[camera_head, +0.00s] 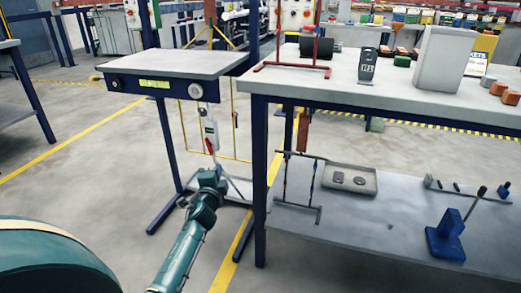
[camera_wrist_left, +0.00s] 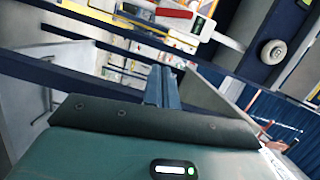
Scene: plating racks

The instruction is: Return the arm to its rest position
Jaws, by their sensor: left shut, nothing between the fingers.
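My left arm (camera_head: 185,245) reaches up from the bottom of the head view. Its left gripper (camera_head: 217,173) is low between the small table and the workbench, below the small table's top. In the left wrist view the fingers (camera_wrist_left: 161,85) are together with nothing between them. A white device with a red part (camera_head: 211,130) hangs below the small table's front edge. It also shows at the top of the left wrist view (camera_wrist_left: 205,28), beyond the fingers. I cannot tell the exact gap between it and the gripper. My right gripper is not in view.
The small table (camera_head: 180,64) with blue legs stands ahead. The workbench (camera_head: 400,101) on the right carries a red stand (camera_head: 291,68), a grey box (camera_head: 440,60) and small parts. Its lower shelf (camera_head: 340,234) holds a tray (camera_head: 335,178) and a blue stand (camera_head: 446,243). Floor on the left is clear.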

